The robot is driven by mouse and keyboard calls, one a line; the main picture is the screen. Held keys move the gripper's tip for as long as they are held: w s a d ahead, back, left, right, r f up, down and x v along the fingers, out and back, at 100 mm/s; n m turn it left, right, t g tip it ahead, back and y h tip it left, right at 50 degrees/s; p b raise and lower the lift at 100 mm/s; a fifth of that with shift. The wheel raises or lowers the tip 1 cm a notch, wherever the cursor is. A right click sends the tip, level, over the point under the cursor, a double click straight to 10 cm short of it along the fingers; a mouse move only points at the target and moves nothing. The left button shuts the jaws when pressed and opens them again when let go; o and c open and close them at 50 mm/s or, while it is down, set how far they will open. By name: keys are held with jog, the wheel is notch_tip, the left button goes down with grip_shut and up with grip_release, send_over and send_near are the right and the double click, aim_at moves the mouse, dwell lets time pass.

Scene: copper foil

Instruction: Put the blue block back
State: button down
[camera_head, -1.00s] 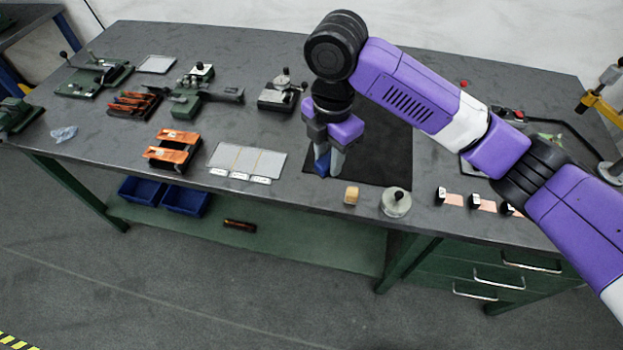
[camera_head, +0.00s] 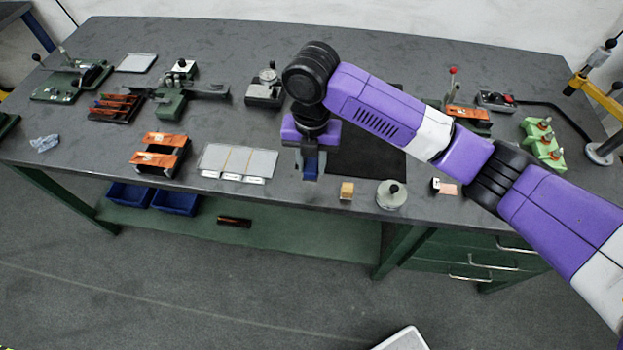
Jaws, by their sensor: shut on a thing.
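The blue block (camera_head: 311,168) is between the fingers of my gripper (camera_head: 311,172), near the left edge of a black mat (camera_head: 365,155) on the bench. My gripper points down and is shut on the block. The fingers partly hide the block, and I cannot tell whether it touches the surface below. A small tan block (camera_head: 347,191) sits to the right of my gripper, near the bench's front edge.
A round weight (camera_head: 391,194) stands right of the tan block. An orange-topped fixture (camera_head: 161,152) is farther left. Green fixtures (camera_head: 543,142) stand at the right. My arm crosses the right side.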

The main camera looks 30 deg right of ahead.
aim_at(312, 190)
notch_tip(312, 190, down, 8)
jog(key=shift+f+p, duration=0.15)
jog(key=shift+p, duration=0.3)
jog(key=shift+f, duration=0.1)
jog(key=c, duration=1.1)
grip_release()
jog(key=shift+o, duration=0.2)
